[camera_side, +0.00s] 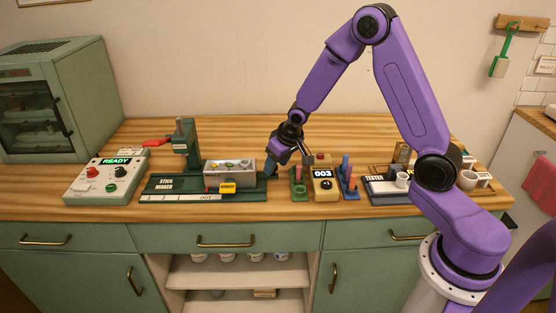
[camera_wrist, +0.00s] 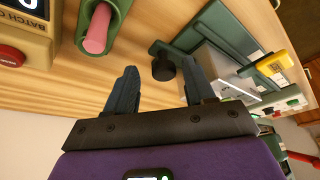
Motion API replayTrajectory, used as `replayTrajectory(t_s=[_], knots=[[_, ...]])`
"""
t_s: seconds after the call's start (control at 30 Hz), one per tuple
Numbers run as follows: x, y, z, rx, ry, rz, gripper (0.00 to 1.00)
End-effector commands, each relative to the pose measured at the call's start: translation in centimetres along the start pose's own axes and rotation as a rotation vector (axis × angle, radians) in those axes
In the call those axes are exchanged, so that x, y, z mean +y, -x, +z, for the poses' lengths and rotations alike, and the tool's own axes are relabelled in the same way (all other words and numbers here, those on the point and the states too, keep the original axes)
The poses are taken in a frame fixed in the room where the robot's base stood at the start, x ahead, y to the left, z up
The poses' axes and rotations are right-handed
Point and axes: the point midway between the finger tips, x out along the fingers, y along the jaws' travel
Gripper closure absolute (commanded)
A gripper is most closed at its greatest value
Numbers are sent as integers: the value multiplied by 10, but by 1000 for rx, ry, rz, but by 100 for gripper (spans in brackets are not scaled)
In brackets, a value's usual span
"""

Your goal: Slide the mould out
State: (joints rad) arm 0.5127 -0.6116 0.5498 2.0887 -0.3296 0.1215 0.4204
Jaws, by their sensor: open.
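My gripper (camera_side: 272,168) is just right of the mould, low over the base's right end. Its fingers (camera_wrist: 157,78) are apart and hold nothing.
Right of my gripper stand a green holder with a pink stick (camera_side: 298,173), a yellow counter (camera_side: 323,184) reading 003 and a blue stick rack (camera_side: 347,180). The tester (camera_side: 378,191) is further right. A control box (camera_side: 104,179) reading READY is at the left. The counter's front edge is nearby.

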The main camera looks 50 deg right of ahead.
Motion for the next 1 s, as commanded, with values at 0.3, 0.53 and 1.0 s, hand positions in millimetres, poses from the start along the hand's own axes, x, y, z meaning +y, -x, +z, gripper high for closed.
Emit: replayTrajectory(t_s=[0.3,0.53,1.0], knots=[[-1,27,-2,6,0,-1,46],[0,63,-1,6,0,-2,46],[0,138,-1,6,1,-1,46]])
